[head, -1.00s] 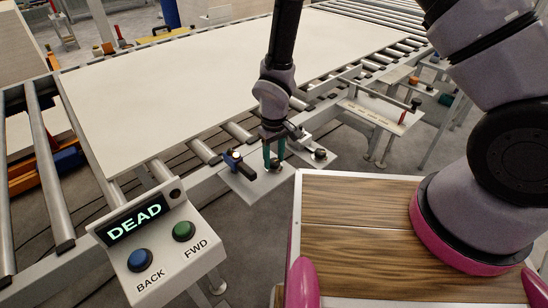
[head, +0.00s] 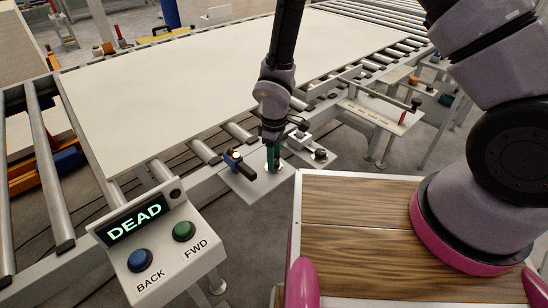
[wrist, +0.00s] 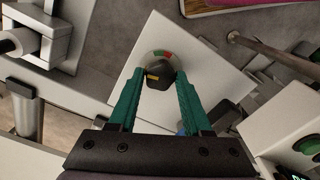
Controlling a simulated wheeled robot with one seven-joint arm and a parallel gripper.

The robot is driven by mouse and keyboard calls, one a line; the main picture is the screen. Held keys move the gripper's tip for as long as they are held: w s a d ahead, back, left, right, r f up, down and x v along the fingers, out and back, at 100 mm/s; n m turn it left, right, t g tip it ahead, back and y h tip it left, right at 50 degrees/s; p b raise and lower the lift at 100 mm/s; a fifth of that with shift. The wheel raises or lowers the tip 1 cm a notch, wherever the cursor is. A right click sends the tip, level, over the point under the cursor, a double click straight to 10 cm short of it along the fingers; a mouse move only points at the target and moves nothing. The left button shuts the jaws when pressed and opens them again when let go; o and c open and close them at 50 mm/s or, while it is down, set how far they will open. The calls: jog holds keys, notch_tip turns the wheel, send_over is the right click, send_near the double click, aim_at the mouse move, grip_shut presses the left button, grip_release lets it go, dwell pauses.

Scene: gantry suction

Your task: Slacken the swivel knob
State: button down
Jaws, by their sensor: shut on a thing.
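The swivel knob (wrist: 153,77) is a dark, rounded knob with a yellow mark. It sits on a round dial with red and green patches, on a pale plate (wrist: 203,58). My gripper (wrist: 160,75) has its two green fingers on either side of the knob and is shut on it. In the head view my gripper (head: 272,158) points down at the same plate (head: 248,181), and its fingers hide most of the knob.
A blue-and-black lever (head: 238,163) stands just left of my gripper, and another dark knob (head: 320,154) to its right. A white panel (head: 200,80) lies on the rollers behind. A control box (head: 155,250) with a "DEAD" display stands at the front left.

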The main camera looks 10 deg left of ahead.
jog(key=shift+d, duration=0.1)
dwell(0.4)
jog(key=shift+c, duration=1.7)
grip_release()
notch_tip(320, 180, up, 11)
